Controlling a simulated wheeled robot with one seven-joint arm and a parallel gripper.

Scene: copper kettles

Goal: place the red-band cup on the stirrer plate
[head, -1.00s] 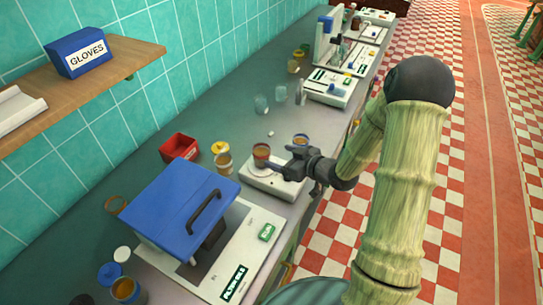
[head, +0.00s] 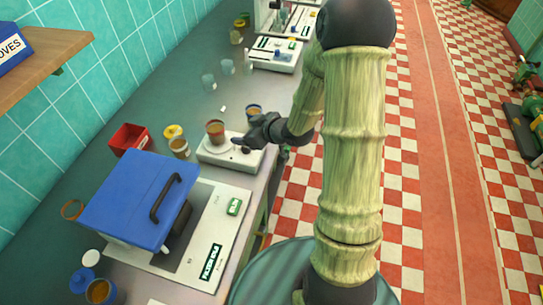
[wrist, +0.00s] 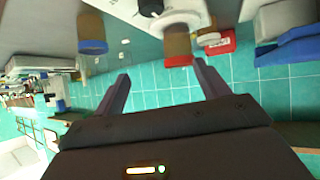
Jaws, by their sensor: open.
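The red-band cup (head: 215,133) stands upright on the far left part of the white stirrer plate (head: 218,153). It is brownish with a red band at its rim. In the wrist view, which is upside down, the red-band cup (wrist: 177,45) shows ahead, between the fingers in the picture, on the pale plate. My gripper (head: 240,144) is over the right part of the plate, to the right of the cup. Its fingers (wrist: 160,72) are open and empty, and look apart from the cup.
A blue-band cup (head: 254,111) stands just behind the plate. A yellow-topped jar (head: 179,148) and a red bin (head: 130,138) are to the left. A blue-lidded device (head: 135,195) stands in front. Clear glasses (head: 208,81) are farther back on the counter.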

